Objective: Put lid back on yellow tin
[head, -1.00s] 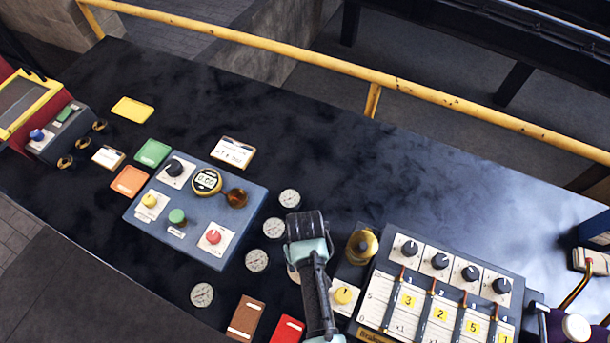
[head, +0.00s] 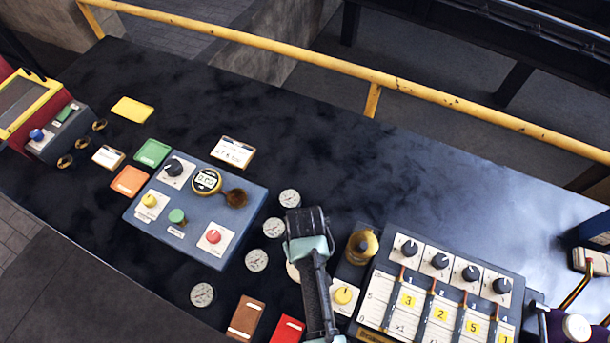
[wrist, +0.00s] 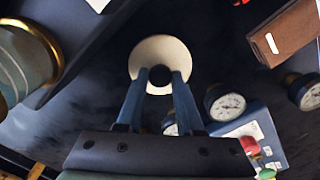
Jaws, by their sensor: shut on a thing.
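My gripper (wrist: 160,78) points down over the dark bench. Its two blue fingers are shut on a small black knob (wrist: 160,75). Beyond the knob is a pale cream round disc, which looks like the lid (wrist: 160,50). In the head view my gripper hides most of it, and only a pale edge (head: 293,271) shows. I cannot tell whether it touches the bench. A brass-yellow round container (head: 361,246), possibly the yellow tin, stands just right of my gripper. A round body with a brass rim (wrist: 22,55) shows at the wrist view's left; its top is cut off.
Several round dials (head: 256,260) lie left of my gripper. A blue control box (head: 215,215) is farther left. A slider panel (head: 425,300) is at right. Brown (head: 246,317) and red (head: 287,329) flat cases lie in front. The bench's back middle is clear, before a yellow rail (head: 372,95).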

